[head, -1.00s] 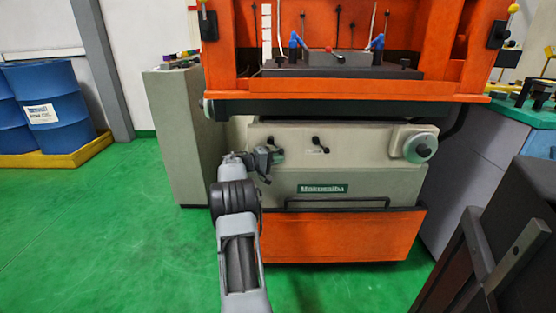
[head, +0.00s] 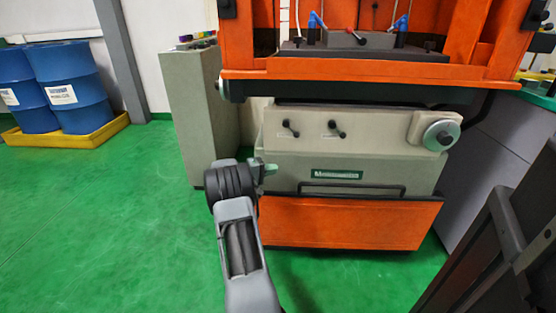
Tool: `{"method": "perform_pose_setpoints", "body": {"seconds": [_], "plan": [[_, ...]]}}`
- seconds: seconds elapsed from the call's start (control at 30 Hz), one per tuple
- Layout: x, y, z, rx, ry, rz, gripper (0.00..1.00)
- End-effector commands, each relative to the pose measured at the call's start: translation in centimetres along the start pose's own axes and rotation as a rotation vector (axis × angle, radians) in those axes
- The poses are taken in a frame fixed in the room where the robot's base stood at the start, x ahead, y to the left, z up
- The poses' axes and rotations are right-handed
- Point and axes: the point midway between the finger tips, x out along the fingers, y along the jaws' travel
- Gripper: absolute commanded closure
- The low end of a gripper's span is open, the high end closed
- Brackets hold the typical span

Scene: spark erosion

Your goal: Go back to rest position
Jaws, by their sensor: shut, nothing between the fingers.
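My grey arm rises from the bottom of the head view. My gripper (head: 264,168) shows only as a small part past the dark ribbed joint, mostly hidden behind my own arm. It is shut, and I see nothing held in it. It is in front of the left side of the orange and cream spark erosion machine (head: 370,180); I cannot tell whether it touches the machine.
A grey cabinet (head: 198,110) stands left of the machine. Blue drums (head: 70,85) stand on a yellow pallet (head: 75,140) at the far left. A handwheel (head: 441,135) sticks out at the machine's right. The green floor (head: 110,230) at the left is clear.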

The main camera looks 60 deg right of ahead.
Motion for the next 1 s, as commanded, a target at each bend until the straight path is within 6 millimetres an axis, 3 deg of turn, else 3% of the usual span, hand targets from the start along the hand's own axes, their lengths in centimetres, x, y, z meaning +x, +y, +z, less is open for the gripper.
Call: {"method": "perform_pose_setpoints", "body": {"seconds": [0.83,0.93,1.0], "plan": [[-0.7,-0.6,0.1,0.000,0.002,-0.001,1.00],[-1.6,0.7,0.2,-0.002,0.006,-0.022,1.00],[-3.2,2.8,0.5,-0.007,0.014,-0.064,1.00]]}}
